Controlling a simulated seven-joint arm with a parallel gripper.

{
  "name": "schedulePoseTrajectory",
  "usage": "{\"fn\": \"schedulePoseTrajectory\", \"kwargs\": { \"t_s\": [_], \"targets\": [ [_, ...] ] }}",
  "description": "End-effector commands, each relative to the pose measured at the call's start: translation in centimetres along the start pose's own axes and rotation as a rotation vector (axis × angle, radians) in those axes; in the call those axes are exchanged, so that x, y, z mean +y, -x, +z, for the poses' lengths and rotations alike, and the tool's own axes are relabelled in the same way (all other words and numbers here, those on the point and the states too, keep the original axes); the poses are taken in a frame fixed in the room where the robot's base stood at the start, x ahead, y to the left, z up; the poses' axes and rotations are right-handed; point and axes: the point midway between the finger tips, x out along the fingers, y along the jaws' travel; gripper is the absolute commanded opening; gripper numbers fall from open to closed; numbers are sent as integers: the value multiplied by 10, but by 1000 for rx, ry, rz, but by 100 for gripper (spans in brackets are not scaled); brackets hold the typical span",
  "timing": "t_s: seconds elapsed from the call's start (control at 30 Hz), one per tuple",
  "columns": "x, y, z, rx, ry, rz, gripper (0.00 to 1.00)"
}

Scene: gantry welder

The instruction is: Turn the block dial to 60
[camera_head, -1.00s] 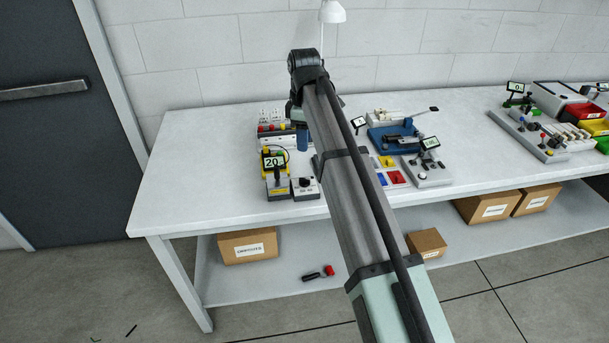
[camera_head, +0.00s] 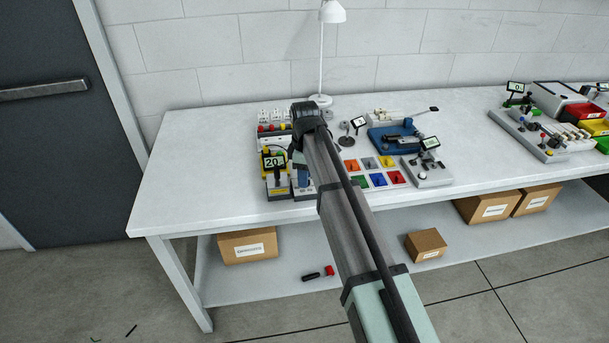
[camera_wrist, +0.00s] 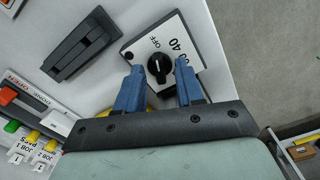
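The block dial is a black knob (camera_wrist: 159,67) on a white box with printed marks, among them "OFF" and "40". In the wrist view the knob's white pointer faces roughly toward "OFF". In the head view the dial box (camera_head: 302,195) is mostly hidden under my gripper (camera_head: 304,178). My gripper (camera_wrist: 157,67) is open, its two blue fingers apart. In the wrist view the knob shows between the fingertips. I cannot tell whether the fingers touch it or how far above it they are.
A yellow-and-black unit (camera_head: 274,163) with a display reading 20 stands left of the dial box. A black handle (camera_wrist: 82,45) shows beside the box. Buttons and labelled switches (camera_wrist: 30,120) lie farther left. Coloured bins (camera_head: 376,179) stand to the right. The table's left end is clear.

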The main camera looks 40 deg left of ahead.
Motion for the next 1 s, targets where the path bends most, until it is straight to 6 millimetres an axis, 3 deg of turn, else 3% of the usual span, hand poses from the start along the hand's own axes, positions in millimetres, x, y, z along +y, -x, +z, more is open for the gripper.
{"fn": "schedulePoseTrajectory", "kwargs": {
  "t_s": [0.33, 0.7, 1.0],
  "targets": [
    [0, -3, 0, 0, 0, 0, 37],
    [0, -3, 0, 0, 0, 0, 2],
    [0, -3, 0, 0, -31, -1, 0]
  ]
}}
